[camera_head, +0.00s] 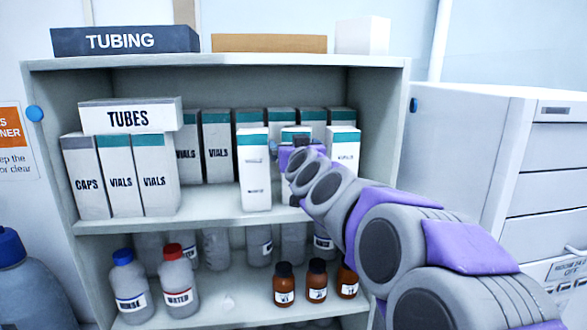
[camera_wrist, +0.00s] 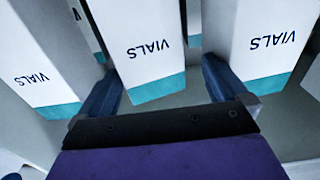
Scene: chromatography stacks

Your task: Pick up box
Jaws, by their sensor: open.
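Several white boxes with teal bands marked VIALS stand upright on the upper shelf. One box (camera_wrist: 150,50) lies straight ahead between my fingers in the wrist view, upside down in that picture. In the head view my gripper (camera_head: 290,150) and arm largely cover this box (camera_head: 295,132). My gripper (camera_wrist: 162,68) is open, its two dark fingers apart and nothing clamped. A VIALS box (camera_head: 255,170) stands to the left and another (camera_head: 343,148) to the right. In the wrist view, neighbouring boxes (camera_wrist: 265,45) (camera_wrist: 45,60) flank the fingers closely.
A TUBES box (camera_head: 128,116) lies across a CAPS box (camera_head: 86,178) and VIALS boxes at the shelf's left. Bottles, including a red-capped one (camera_head: 177,280), stand on the lower shelf. A TUBING box (camera_head: 124,41) sits on top. A drawer cabinet (camera_head: 465,140) stands right.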

